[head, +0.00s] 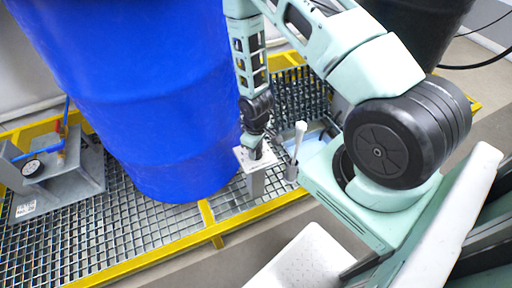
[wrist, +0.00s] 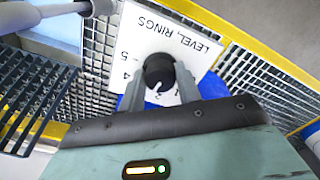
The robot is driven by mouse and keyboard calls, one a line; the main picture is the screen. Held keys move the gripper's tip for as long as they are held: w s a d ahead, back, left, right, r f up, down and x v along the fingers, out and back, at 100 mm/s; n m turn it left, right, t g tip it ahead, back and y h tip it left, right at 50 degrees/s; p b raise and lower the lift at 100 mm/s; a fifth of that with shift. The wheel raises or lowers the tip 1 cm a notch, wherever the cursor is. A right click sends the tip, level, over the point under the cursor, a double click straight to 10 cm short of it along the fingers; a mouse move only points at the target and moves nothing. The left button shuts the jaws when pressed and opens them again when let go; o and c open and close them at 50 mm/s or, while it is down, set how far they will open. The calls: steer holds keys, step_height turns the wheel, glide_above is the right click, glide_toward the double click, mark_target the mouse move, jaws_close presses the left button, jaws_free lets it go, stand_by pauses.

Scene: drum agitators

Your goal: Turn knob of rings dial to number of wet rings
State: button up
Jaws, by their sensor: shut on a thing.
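The rings dial is a white plate (wrist: 190,35) lettered "LEVEL, RINGS" in the wrist view, with a round black knob (wrist: 159,70). The numerals 5 and 4 show left of the knob, and parts of others show below it, between the fingers. In the head view my gripper (head: 255,148) reaches down onto the dial's post (head: 256,182). A pale upright rod (head: 299,140) stands just right of it; no wet rings can be made out.
A large blue drum (head: 150,90) stands close left of my arm on a metal grating (head: 130,230) with yellow edging (head: 215,230). A dark drum (head: 425,25) stands at the back right.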

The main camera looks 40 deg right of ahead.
steer(key=shift+m, duration=0.6)
steer(key=o, duration=1)
steer(key=shift+c, duration=0.2)
step_height(320, 180, up, 17)
steer(key=p, duration=0.2)
steer(key=shift+r+p, duration=0.2)
steer(key=shift+p, duration=0.1)
